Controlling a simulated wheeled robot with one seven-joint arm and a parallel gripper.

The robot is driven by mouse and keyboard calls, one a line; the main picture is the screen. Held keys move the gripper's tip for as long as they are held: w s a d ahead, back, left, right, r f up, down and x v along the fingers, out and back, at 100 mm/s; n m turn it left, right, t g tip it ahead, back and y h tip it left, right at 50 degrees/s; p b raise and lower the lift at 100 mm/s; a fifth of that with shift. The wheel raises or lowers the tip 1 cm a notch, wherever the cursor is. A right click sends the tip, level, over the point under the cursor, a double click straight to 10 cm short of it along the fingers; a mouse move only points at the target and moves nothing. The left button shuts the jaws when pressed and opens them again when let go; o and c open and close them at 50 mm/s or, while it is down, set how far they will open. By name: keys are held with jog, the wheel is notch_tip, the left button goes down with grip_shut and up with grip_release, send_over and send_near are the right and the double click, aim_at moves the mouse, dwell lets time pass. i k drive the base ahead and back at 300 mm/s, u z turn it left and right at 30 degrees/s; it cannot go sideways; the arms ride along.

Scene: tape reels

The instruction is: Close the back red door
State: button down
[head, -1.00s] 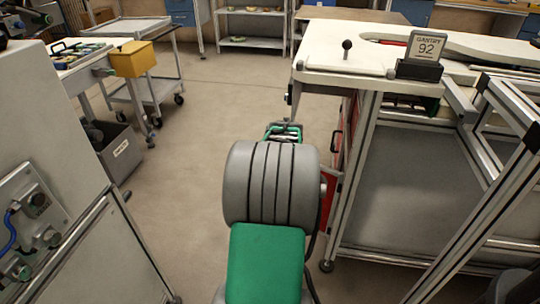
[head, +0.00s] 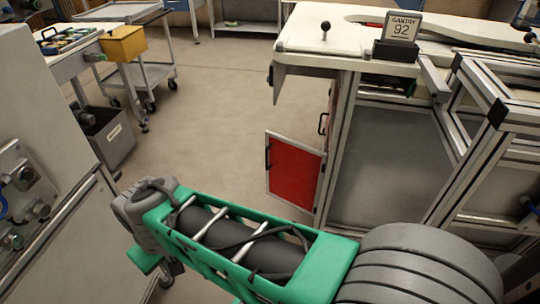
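A red door (head: 295,172) in a light metal frame stands swung open on the left side of the workbench. Its free edge, with a black handle (head: 267,157), points left, and its right edge meets the bench's near post. Behind it, a narrow strip of another red front (head: 330,108) with a dark handle (head: 323,124) shows nearly edge-on. I cannot tell whether that one is fully shut. My green and grey arm crosses the lower foreground, its grey wrist end at lower left, apart from the door in the picture. My gripper's fingers are not visible.
Metal framing (head: 480,130) fills the right side. A grey cabinet (head: 40,110) stands close at left, with a cart and grey bin (head: 108,140) behind it. The floor (head: 215,110) between is clear.

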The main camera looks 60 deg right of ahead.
aim_at(295, 170)
jog(key=k, duration=1.45)
jog(key=z, duration=0.5)
jog(key=i, duration=1.85)
jog(key=u, duration=1.45)
